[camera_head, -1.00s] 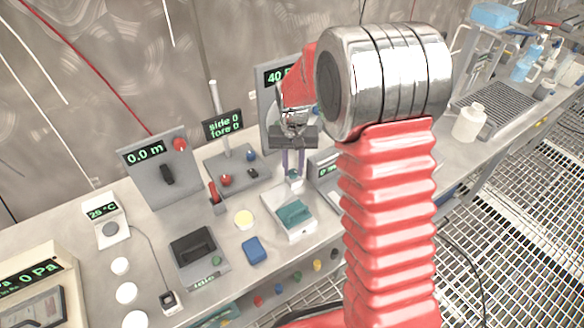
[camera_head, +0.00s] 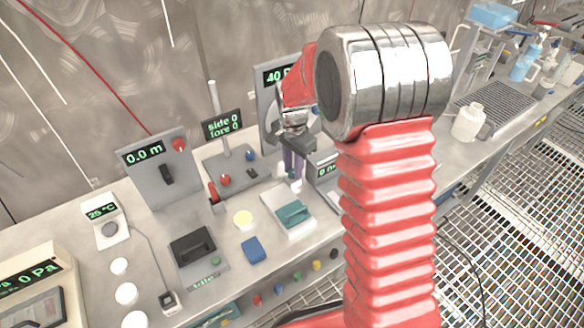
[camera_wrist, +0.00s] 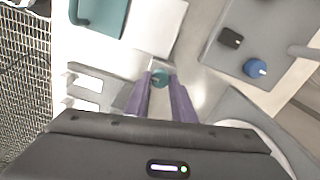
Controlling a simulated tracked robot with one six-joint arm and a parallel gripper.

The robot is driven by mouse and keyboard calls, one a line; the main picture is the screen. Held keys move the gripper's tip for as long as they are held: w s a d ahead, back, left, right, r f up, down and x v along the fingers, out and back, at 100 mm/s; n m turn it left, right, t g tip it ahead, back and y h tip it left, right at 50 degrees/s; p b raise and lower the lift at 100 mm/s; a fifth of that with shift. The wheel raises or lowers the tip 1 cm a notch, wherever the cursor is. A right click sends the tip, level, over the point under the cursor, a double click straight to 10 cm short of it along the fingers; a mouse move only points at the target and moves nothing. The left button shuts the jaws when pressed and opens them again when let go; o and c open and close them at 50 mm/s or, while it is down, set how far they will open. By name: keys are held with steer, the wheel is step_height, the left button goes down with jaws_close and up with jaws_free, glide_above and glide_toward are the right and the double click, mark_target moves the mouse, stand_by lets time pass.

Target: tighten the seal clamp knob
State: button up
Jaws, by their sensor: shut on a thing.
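The clamp knob (camera_wrist: 160,79) is small, round and teal. In the wrist view it sits between the tips of my gripper's two purple fingers (camera_wrist: 161,86), which are shut on it. In the head view my gripper (camera_head: 296,177) points down behind the white clamp unit (camera_head: 272,207), and its fingers mostly hide the knob. The unit carries a teal plate (camera_head: 293,213), which also shows at the top left of the wrist view (camera_wrist: 103,14).
A grey panel with a blue knob (camera_wrist: 255,67) and a black switch (camera_wrist: 230,38) lies close to my gripper. A blue block (camera_head: 253,250) and a yellow disc (camera_head: 243,219) lie nearer the bench front.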

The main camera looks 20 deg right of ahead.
steer(key=shift+s+f, duration=0.1)
steer(key=shift+s, duration=0.1)
stand_by(0.3)
steer(key=o, duration=1.1)
steer(key=shift+w, duration=0.1)
steer(key=shift+c, duration=0.2)
steer(key=shift+r, duration=0.2)
step_height(320, 180, up, 14)
steer(key=shift+f, duration=0.25)
